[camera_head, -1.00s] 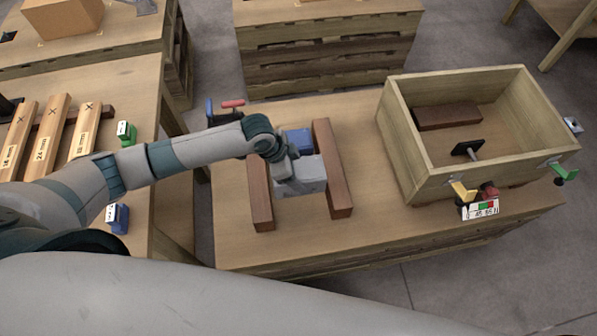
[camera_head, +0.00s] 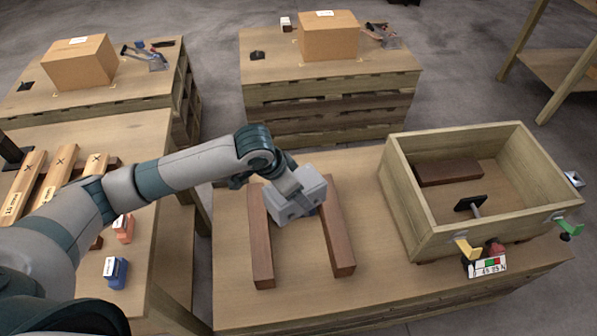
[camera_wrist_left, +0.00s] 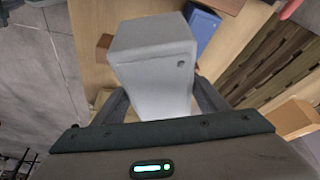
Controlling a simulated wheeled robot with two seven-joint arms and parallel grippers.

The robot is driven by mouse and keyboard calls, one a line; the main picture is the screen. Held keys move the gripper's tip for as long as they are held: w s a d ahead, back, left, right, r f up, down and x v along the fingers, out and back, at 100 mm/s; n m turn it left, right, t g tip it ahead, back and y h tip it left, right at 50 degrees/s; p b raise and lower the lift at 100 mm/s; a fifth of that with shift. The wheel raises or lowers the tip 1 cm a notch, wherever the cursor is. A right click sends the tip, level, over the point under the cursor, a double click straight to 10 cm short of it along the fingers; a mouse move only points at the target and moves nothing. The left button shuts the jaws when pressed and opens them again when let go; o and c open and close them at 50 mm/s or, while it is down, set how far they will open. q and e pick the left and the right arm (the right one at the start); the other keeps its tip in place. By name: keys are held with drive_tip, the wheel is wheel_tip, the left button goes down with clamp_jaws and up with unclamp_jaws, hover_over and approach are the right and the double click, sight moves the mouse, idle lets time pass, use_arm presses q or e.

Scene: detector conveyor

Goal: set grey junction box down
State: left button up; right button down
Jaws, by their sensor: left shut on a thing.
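The grey junction box (camera_head: 305,188) is held tilted at the far end of the two brown bars, overlapping the right bar's far end. It looks raised above the table (camera_head: 300,300), though the exact gap is unclear. My left gripper (camera_wrist_left: 160,108) is shut on the box (camera_wrist_left: 155,60), with a finger on each side of it in the wrist view. The left brown bar (camera_head: 260,240) and right brown bar (camera_head: 337,240) lie apart, with bare wood between them.
A wooden crate (camera_head: 408,200) stands on the right of the table, holding a brown block (camera_head: 448,172) and a black-headed tool (camera_head: 470,203). Clamps sit at its front edge. A side table (camera_head: 150,195) is at left. Pallet tables with cartons (camera_head: 328,36) stand behind.

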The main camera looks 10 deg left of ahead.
use_arm(q)
drive_tip(key=a+r+n, duration=0.1)
drive_tip(key=r, duration=0.2)
drive_tip(key=r+n, duration=0.1)
drive_tip(key=r, duration=0.2)
drive_tip(key=w+a+r+n+t+y, duration=0.1)
drive_tip(key=r, duration=0.2)
drive_tip(key=shift+w+a+r+n, duration=0.1)
drive_tip(key=shift+a+r+n, duration=0.2)
drive_tip(key=shift+a+r, duration=0.1)
drive_tip(key=s+a+r+n+y, duration=0.1)
drive_tip(key=a+r+n, duration=0.3)
drive_tip(key=r, duration=0.6)
drive_tip(key=shift+a+r+n+y, duration=0.2)
drive_tip(key=shift+n+y, duration=0.2)
drive_tip(key=shift+y, duration=0.1)
drive_tip(key=shift+d, duration=0.1)
